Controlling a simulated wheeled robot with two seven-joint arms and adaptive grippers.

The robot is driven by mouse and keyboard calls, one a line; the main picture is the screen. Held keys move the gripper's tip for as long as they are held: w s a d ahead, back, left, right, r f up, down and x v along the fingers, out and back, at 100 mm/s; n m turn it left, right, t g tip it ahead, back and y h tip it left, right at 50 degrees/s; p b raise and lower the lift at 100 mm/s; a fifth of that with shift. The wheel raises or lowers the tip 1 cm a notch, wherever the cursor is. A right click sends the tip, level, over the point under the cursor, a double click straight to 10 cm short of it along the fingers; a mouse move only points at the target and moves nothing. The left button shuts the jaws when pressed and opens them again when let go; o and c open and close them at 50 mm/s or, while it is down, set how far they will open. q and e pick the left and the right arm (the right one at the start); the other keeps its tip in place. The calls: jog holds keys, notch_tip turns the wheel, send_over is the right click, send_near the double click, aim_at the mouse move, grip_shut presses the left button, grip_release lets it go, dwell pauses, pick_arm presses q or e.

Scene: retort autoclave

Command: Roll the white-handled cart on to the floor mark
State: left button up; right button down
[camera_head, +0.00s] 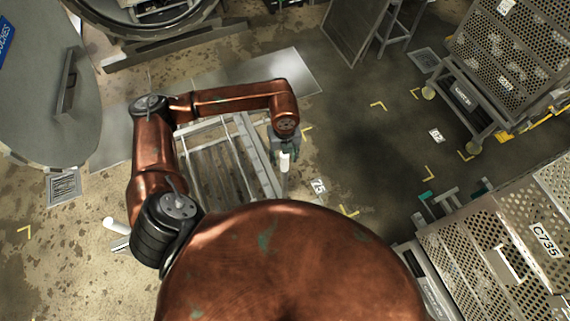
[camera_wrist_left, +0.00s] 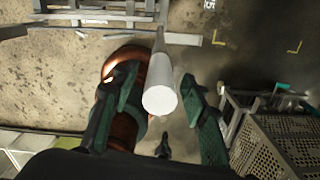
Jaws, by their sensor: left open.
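The white-handled cart (camera_head: 215,160) is a low grey metal frame with slats, standing on the floor under my left arm. One white handle (camera_head: 284,162) rises at its right side, and another white handle (camera_head: 115,226) shows at lower left. My left gripper (camera_head: 287,148) is at the right handle. In the left wrist view the white post (camera_wrist_left: 162,85) lies between the open dark-green fingers, with gaps beside it; contact is not clear. Yellow corner marks frame floor spots near the numbers 75 (camera_head: 318,185) and 62 (camera_head: 436,135); which one is meant is unclear. My right gripper is not seen.
A perforated crate on a wheeled cart (camera_head: 445,75) stands at upper right. Another perforated crate labelled C735 (camera_head: 500,245) is at lower right. A round autoclave opening (camera_head: 150,20) and its door (camera_head: 50,100) are at upper left. Dark floor between is free.

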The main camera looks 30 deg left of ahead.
pick_arm(q)
jog(key=shift+f+p, duration=0.5)
jog(key=shift+f, duration=2.25)
jog(key=shift+c, duration=0.5)
grip_shut()
jog(key=shift+d, duration=0.1)
